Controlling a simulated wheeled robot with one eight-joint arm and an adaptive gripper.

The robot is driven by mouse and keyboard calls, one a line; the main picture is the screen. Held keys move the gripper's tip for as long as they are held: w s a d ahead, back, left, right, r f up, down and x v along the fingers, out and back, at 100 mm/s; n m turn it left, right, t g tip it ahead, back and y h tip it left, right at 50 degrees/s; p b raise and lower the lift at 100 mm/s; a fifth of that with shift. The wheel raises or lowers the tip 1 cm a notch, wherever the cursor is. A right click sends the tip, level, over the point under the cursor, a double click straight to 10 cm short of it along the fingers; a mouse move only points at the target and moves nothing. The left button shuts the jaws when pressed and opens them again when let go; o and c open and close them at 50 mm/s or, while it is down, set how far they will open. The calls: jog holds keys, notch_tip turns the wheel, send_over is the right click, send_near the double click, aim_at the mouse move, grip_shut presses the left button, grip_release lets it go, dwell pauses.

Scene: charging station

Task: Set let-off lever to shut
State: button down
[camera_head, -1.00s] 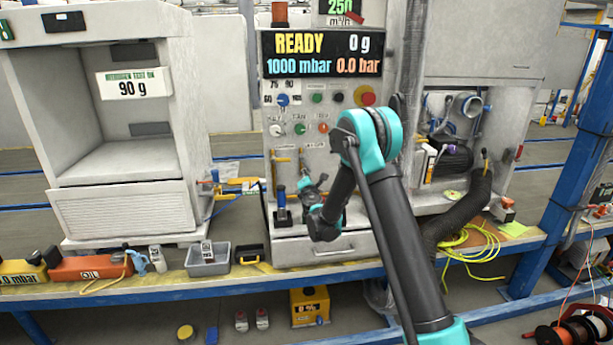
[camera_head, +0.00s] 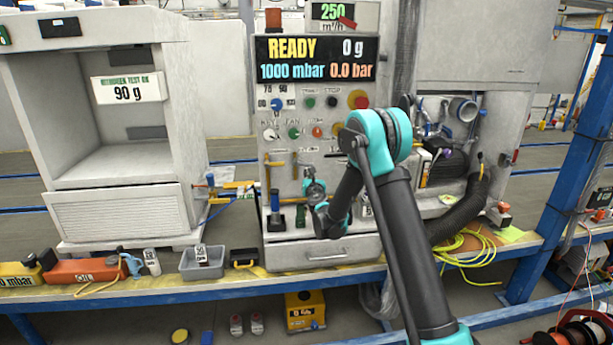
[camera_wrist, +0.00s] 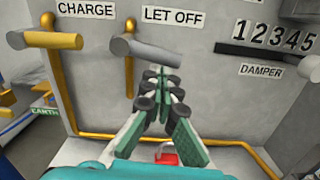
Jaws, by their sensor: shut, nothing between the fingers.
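The let-off lever (camera_wrist: 145,50) is under the "LET OFF" label in the wrist view. Its grey handle points right and slightly down, across a vertical yellow pipe (camera_wrist: 128,78). My gripper (camera_wrist: 160,74) is shut and empty, its fingertips close below the right part of the handle. I cannot tell whether they touch it. In the head view my gripper (camera_head: 312,182) is in front of the lower panel, and the let-off lever is too small to make out clearly there.
The charge lever (camera_wrist: 45,40) is to the left, its handle also sideways. The damper lever (camera_wrist: 275,58) is to the right. A yellow pipe runs along the panel's base, with a red part (camera_wrist: 167,158) beneath my gripper. The display (camera_head: 315,60) reads READY.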

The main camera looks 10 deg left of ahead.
jog(key=shift+d+r, duration=0.15)
jog(key=shift+r, duration=0.2)
dwell(0.3)
jog(key=shift+f, duration=0.15)
